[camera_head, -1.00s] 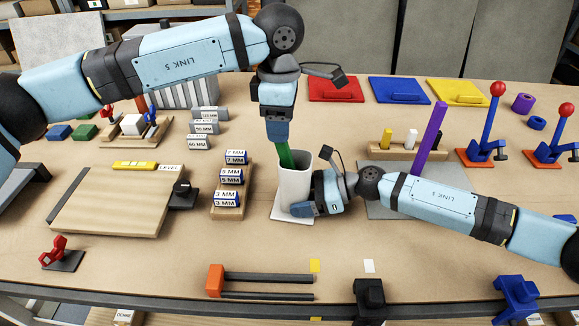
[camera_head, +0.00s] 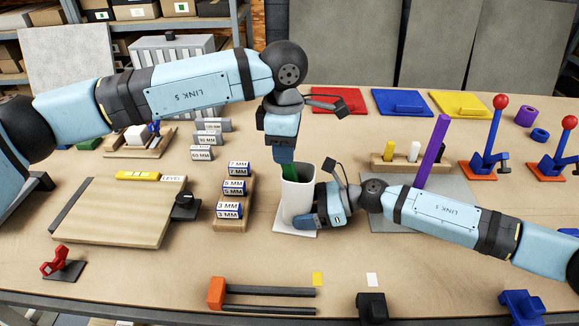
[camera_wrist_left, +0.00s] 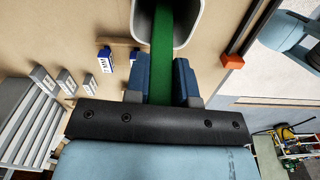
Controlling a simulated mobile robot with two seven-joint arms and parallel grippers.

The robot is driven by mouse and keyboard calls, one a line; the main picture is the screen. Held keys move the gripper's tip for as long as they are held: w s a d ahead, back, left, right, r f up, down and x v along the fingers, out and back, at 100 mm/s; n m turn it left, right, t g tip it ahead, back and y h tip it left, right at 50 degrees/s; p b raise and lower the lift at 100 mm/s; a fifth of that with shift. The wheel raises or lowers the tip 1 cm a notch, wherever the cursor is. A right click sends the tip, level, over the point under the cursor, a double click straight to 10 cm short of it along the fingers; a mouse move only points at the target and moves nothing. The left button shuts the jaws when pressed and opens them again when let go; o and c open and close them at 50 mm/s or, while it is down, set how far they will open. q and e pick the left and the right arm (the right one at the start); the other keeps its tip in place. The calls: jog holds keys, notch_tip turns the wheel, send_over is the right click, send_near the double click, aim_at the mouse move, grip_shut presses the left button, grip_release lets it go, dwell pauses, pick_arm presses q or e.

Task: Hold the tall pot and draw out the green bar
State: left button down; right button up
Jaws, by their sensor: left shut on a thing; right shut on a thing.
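The tall white pot (camera_head: 296,200) stands upright on a pale square plate (camera_head: 287,224). My right gripper (camera_head: 316,212) is shut on the pot's lower right side. The green bar (camera_head: 291,174) stands in the pot's mouth, and its lower part is hidden inside. My left gripper (camera_head: 284,156) is above the pot, shut on the bar. In the left wrist view the green bar (camera_wrist_left: 161,60) runs between the two blue fingers of my left gripper (camera_wrist_left: 160,78) into the pot (camera_wrist_left: 189,36).
A rack of labelled gauge blocks (camera_head: 232,200) stands just left of the pot. A purple bar (camera_head: 432,152) rises at the right behind my right arm. A wooden board (camera_head: 120,210) lies at the left, and a black two-bar clamp (camera_head: 265,291) lies in front.

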pick_arm(q)
notch_tip(320, 180, up, 19)
jog(key=s+a, duration=0.8)
jog(key=s, duration=0.3)
jog(key=shift+a, duration=0.4)
dwell(1.5)
pick_arm(e)
jog(key=o, duration=0.8)
jog(key=shift+d, duration=0.1)
jog(key=v, duration=1.2)
